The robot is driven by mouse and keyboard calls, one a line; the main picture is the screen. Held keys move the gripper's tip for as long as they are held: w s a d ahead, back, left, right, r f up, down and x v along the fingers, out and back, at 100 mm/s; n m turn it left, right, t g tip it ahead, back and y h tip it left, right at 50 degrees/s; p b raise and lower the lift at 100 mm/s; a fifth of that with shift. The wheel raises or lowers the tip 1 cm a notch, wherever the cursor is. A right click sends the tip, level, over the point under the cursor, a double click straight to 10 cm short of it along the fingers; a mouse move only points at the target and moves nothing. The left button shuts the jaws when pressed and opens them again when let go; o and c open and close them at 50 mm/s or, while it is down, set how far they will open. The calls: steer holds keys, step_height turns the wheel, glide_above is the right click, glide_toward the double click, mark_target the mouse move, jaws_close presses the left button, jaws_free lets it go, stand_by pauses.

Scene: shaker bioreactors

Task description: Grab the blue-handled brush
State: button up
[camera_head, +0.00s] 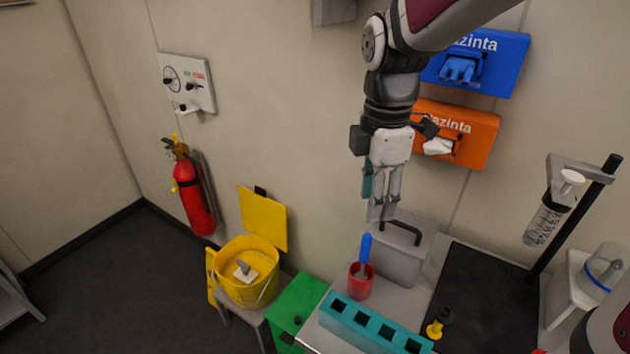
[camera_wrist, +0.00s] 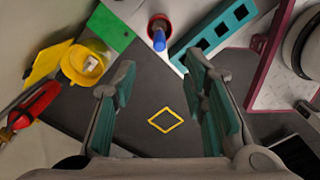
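The blue-handled brush (camera_head: 365,247) stands in a red cup (camera_head: 360,284) on the grey bench, handle up and slightly tilted. Its bristle end is hidden inside the cup. In the wrist view the blue handle (camera_wrist: 159,40) shows near the top centre, with the red cup (camera_wrist: 150,21) around its base. My gripper (camera_head: 381,212) points down, above and slightly right of the handle in the head view. In the wrist view my gripper (camera_wrist: 161,62) has its teal-padded fingers spread apart with nothing between them. The handle lies beyond the fingertips, apart from them.
A teal rack (camera_head: 372,327) stands just in front of the cup. A grey box with a black handle (camera_head: 402,262) is close behind it. A yellow bucket (camera_head: 246,284) and green box (camera_head: 296,310) are left. Dispensers (camera_head: 480,133) hang on the wall beside my arm.

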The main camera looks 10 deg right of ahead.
mark_target(368, 236)
step_height(368, 236, down, 11)
steer(key=shift+r, duration=0.1)
jaws_close()
stand_by(0.5)
